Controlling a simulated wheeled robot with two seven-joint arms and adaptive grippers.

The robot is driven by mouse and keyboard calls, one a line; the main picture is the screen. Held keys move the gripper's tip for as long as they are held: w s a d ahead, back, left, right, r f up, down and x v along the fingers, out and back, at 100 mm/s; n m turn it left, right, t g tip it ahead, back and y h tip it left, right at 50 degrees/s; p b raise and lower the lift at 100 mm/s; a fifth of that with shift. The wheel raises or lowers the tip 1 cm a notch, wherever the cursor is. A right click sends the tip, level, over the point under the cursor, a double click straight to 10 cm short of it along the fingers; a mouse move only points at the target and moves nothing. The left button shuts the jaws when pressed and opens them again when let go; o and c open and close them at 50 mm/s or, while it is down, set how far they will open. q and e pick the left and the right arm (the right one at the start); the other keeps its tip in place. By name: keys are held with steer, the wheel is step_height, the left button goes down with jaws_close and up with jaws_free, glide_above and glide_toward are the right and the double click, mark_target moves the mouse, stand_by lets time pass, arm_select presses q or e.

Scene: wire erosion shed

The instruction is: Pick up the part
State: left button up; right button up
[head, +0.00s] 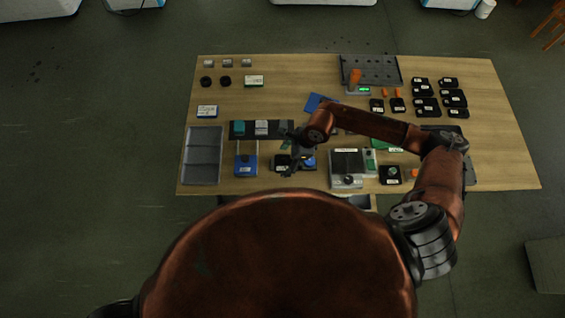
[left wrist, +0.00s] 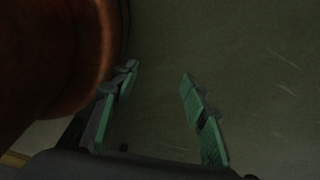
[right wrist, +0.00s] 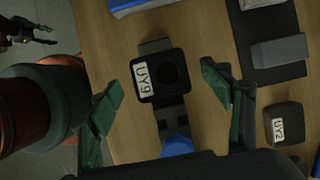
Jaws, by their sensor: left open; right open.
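A black block labelled UY9 (right wrist: 160,75) with a round dark recess shows in the right wrist view, seated on or over a grey metal piece (right wrist: 170,114). My right gripper (right wrist: 166,103) is open above the table, its green-padded fingers apart on either side below the block in the picture, not touching it. In the head view my right gripper (head: 296,150) hangs over the table's near middle and partly hides what is under it. My left gripper (left wrist: 160,85) is open and empty over the floor in the left wrist view.
The wooden table (head: 300,80) carries a grey tray (head: 203,155), a blue fixture (head: 245,165), a scale-like device (head: 347,165) and several black blocks (head: 425,104) at right. A black block labelled UY2 (right wrist: 284,122) lies beyond my right finger. Bare wood shows at back middle.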

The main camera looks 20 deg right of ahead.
steer(key=shift+a+f, duration=0.15)
steer(key=shift+f, duration=0.5)
steer(key=c, duration=1.2)
arm_select(q)
steer(key=shift+w, duration=1)
arm_select(e)
steer(key=shift+w+r, duration=0.1)
steer(key=c, duration=0.5)
